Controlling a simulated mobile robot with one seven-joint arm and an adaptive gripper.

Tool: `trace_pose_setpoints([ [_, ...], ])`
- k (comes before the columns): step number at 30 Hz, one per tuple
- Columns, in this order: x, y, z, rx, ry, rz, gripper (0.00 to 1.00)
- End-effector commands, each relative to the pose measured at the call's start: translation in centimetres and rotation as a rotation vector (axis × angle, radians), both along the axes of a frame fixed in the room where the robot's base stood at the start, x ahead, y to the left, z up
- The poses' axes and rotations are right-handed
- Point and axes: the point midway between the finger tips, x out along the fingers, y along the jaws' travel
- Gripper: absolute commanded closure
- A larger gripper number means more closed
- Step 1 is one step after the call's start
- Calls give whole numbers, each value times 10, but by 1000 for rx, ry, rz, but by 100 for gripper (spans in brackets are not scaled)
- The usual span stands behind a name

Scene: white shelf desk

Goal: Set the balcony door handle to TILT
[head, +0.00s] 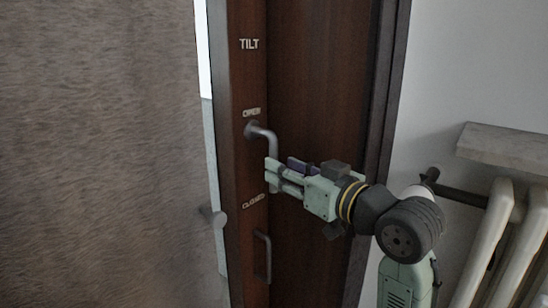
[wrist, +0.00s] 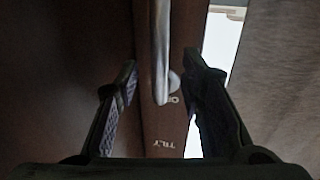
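The silver door handle (head: 273,148) sits on the dark brown balcony door (head: 313,70). Its grip hangs down from the pivot, towards the CLOSED label (head: 253,201). The OPEN label (head: 251,113) is just above the pivot and the TILT label (head: 249,44) is higher up. My gripper (head: 271,173) is at the lower part of the grip. In the wrist view the handle (wrist: 161,45) runs between the two fingers of my gripper (wrist: 160,62). The fingers are apart, with gaps visible on both sides of it. The handle's lower end is partly hidden in the head view.
A large brown textured panel (head: 100,150) fills the left, with a small knob (head: 212,216). A second, smaller handle (head: 262,257) is lower on the door. A radiator (head: 488,245) and a pale ledge (head: 505,147) stand at the right by the white wall.

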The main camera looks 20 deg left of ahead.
Motion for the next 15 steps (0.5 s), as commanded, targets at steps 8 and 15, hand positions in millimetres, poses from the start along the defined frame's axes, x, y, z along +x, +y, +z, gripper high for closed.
trace_pose_setpoints([
  [8, 19, 32, 1, 1, 1, 0, 64],
  [15, 23, 37, -1, 0, 0, -1, 64],
])
